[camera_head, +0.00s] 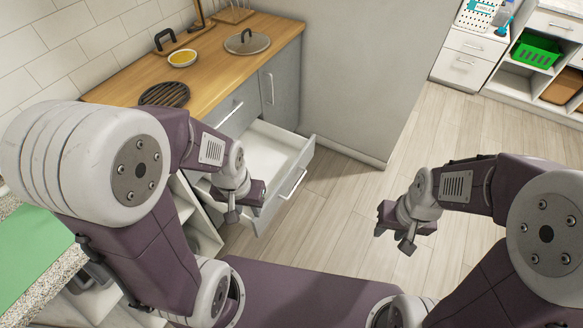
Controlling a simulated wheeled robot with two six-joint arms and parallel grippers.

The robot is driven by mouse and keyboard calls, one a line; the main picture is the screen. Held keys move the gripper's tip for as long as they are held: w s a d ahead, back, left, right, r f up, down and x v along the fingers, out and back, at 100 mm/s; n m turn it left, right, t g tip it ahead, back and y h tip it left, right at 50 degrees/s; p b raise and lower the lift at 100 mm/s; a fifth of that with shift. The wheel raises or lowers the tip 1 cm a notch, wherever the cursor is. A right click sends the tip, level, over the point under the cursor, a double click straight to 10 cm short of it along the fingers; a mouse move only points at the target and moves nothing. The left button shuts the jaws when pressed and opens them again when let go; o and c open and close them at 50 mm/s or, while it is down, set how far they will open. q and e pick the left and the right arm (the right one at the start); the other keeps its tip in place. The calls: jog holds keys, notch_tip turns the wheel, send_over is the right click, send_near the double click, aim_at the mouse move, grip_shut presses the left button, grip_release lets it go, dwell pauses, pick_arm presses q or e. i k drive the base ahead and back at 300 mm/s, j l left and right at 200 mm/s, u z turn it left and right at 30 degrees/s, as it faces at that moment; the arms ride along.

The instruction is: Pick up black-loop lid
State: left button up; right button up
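A round grey lid (247,43) with a small dark handle lies on the wooden counter near its right end. A black loop handle (165,39) stands up further left, at the back of the counter, from a flat brown piece; I cannot tell surely which is the black-loop lid. My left gripper (244,208) hangs in front of the cabinet by the pulled-out drawer, below and apart from both. My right gripper (393,235) hangs over bare floor, far from the counter. Nothing shows in either gripper, and their finger gaps are not clear.
A yellow-filled bowl (183,58) and a dark slatted round trivet (164,95) stand on the counter (212,82). A white drawer (299,177) juts out below it. Floor (345,205) at right is clear. A green basket (536,50) sits in the far shelf.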

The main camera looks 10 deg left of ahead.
aim_at(247, 42)
jog(key=i+j+u, duration=0.1)
jog(key=i+u, duration=0.6)
jog(key=u, duration=0.2)
jog(key=i+l+u, duration=0.15)
jog(key=i+u, duration=0.25)
jog(key=i+l+u, duration=0.25)
jog(key=u, duration=0.2)
jog(key=i+l+u, duration=0.3)
jog(key=u, duration=0.15)
jog(key=l, duration=0.1)
